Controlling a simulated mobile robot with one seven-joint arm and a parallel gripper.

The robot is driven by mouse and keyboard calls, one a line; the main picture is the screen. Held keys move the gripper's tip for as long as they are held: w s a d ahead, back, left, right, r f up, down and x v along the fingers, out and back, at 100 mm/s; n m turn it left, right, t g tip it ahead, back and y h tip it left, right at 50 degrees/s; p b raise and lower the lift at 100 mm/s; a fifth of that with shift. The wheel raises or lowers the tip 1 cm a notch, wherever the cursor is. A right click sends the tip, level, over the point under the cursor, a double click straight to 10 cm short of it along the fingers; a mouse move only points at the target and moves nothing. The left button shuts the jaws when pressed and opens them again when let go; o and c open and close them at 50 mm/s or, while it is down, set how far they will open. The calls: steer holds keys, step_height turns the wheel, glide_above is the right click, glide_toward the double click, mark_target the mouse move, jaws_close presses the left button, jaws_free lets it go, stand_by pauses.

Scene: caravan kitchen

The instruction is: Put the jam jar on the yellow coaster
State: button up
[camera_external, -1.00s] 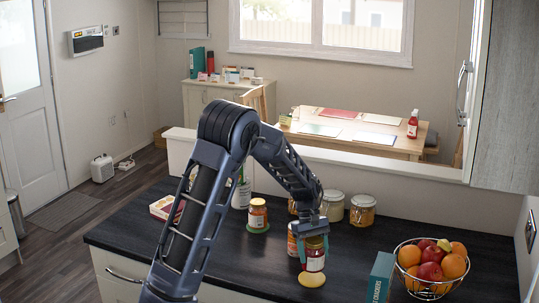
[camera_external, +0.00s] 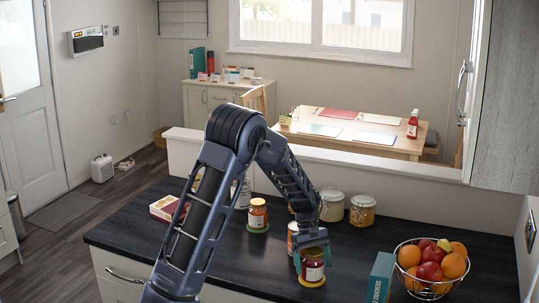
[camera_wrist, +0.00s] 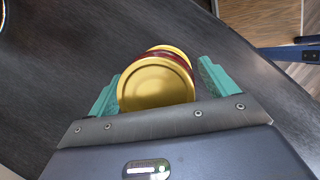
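The jam jar (camera_external: 313,266), dark red with a pale label, stands upright on the yellow coaster (camera_external: 312,283) near the counter's front. In the wrist view its gold lid (camera_wrist: 157,84) faces me, and a yellow edge of the coaster (camera_wrist: 172,49) shows beyond it. My gripper (camera_external: 312,256) is around the jar from above, one teal finger on each side. In the wrist view the gripper (camera_wrist: 160,72) looks slightly open, with a narrow gap at the right finger. My gripper hides the jar's lid in the external view.
An orange-labelled jar (camera_external: 292,238) stands close behind my gripper. Another jar (camera_external: 257,213) is on a green coaster (camera_external: 257,229) further left. Glass canisters (camera_external: 362,210) stand behind. A teal box (camera_external: 380,277) and a fruit bowl (camera_external: 430,268) are to the right. The counter's front left is clear.

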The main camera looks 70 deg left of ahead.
steer(key=shift+r, duration=0.1)
steer(key=v, duration=1.2)
steer(key=s+d+r+m, duration=0.4)
steer(key=d+r, duration=0.3)
steer(key=d, duration=0.2)
steer(key=s+d+r+m+t+y, duration=0.1)
steer(key=s+d+r+m, duration=0.15)
steer(key=s+d, duration=0.2)
steer(key=s+d+r+m+y, duration=0.1)
steer(key=s+d+r+m, duration=0.15)
steer(key=d, duration=0.35)
steer(key=s+d+m+t+y, duration=0.1)
steer(key=s+d+m, duration=0.3)
steer(key=s, duration=0.6)
steer(key=s+d+m+t+y, duration=0.1)
steer(key=s+d+m+t, duration=0.1)
steer(key=s+d+m, duration=0.3)
steer(key=shift+s+d+r+t, duration=0.35)
steer(key=shift+s+d, duration=1.6)
steer(key=shift+s, duration=0.8)
